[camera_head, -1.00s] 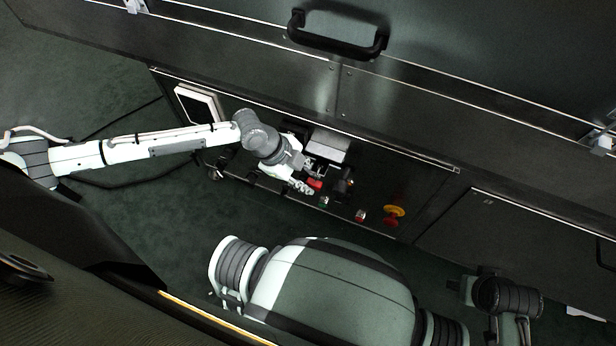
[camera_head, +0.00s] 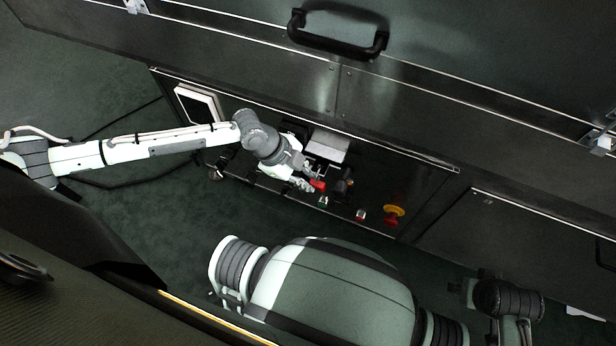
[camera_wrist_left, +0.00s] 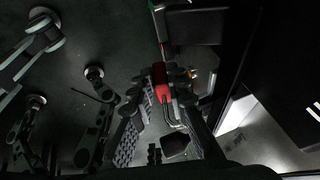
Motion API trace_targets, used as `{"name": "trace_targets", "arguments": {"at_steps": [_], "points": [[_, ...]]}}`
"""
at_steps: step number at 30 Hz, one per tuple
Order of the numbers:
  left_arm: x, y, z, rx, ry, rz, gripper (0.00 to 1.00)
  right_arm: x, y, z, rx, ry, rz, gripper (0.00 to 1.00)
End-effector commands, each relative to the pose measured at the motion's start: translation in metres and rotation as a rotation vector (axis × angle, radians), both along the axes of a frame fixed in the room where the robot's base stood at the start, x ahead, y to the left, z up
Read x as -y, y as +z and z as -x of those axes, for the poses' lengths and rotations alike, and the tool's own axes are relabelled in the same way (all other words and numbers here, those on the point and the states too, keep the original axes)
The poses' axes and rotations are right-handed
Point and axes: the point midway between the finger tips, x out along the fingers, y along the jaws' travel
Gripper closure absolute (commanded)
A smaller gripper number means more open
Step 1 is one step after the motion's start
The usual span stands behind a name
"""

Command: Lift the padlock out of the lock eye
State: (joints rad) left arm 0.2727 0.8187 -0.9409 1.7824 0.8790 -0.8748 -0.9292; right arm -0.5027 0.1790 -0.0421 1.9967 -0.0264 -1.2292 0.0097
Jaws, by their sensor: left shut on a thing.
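The red padlock (camera_head: 318,186) is on the front of the dark control panel, at the tips of my left gripper (camera_head: 308,182). In the left wrist view the red padlock body (camera_wrist_left: 161,83) sits between the two fingertips of my left gripper (camera_wrist_left: 163,76), which is shut on it. The bare metal shackle (camera_wrist_left: 172,117) points back between the fingers. I cannot make out the lock eye, or whether the shackle is still through it. My right gripper is not clearly in view; only parts of that arm show at the lower right of the head view.
A black knob (camera_head: 344,187) sits just right of the padlock. A light grey box (camera_head: 328,146) is above. A black bar handle (camera_head: 338,35) crosses the upper panel.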

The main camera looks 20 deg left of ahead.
Motion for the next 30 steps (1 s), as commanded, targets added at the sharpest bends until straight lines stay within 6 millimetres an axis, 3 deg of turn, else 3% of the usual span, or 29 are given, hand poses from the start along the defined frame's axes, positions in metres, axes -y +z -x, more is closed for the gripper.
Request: {"name": "trace_targets", "arguments": {"at_steps": [30], "points": [[0.000,0.011,0.002,0.001,0.000,0.002,1.00,-0.002,0.013,-0.001,0.002,-0.001,-0.003,0.60]]}}
